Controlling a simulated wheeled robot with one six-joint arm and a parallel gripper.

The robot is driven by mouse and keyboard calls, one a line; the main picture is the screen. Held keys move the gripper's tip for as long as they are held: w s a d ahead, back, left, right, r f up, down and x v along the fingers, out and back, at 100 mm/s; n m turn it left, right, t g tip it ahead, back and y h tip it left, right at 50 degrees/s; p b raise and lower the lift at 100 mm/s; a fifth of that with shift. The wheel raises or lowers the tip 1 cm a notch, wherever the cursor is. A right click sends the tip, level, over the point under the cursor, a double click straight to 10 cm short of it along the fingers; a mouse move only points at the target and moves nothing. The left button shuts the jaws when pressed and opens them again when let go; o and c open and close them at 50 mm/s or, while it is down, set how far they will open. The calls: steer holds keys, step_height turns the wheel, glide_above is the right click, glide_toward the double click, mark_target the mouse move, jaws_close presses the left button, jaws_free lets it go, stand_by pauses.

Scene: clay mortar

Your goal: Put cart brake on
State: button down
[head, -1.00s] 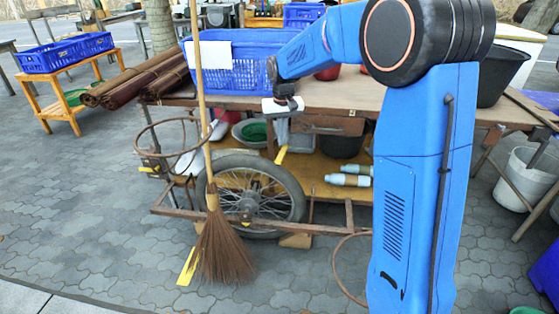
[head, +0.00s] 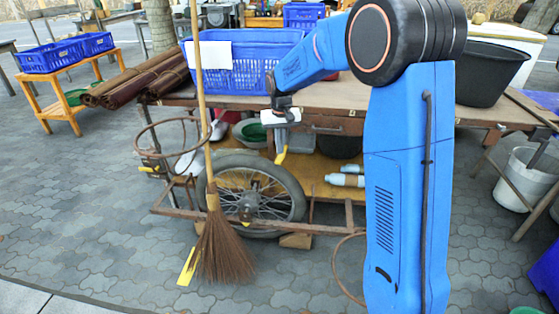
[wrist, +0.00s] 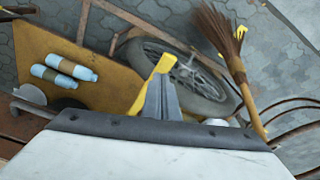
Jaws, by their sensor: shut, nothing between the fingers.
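The cart (head: 345,103) has a spoked wheel (head: 288,188) under its near side; the wheel also shows in the wrist view (wrist: 212,97). I cannot tell for certain which part is the brake. A yellow plate (head: 186,267) is low beside the broom, and a small yellow-ended part (head: 150,169) is on the cart's left frame. My gripper (head: 281,157) hangs beside the tabletop edge, above and right of the wheel. Its yellow fingertips (wrist: 161,66) are together and empty, overlapping the wheel in the wrist view.
A broom (head: 222,248) stands upright in front of the wheel. Rusty ring holders (head: 141,132) project from the cart's left. Light-blue bottles (head: 346,180) lie on the lower shelf. A blue basket (head: 250,75) sits on the tabletop. The paving in front is open.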

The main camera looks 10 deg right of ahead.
mark_target(280, 159)
steer(key=shift+w+f, duration=0.1)
steer(key=shift+f, duration=1.35)
steer(key=shift+f, duration=2.2)
steer(key=s, duration=0.1)
steer(key=s+r, duration=0.1)
steer(key=s, duration=0.1)
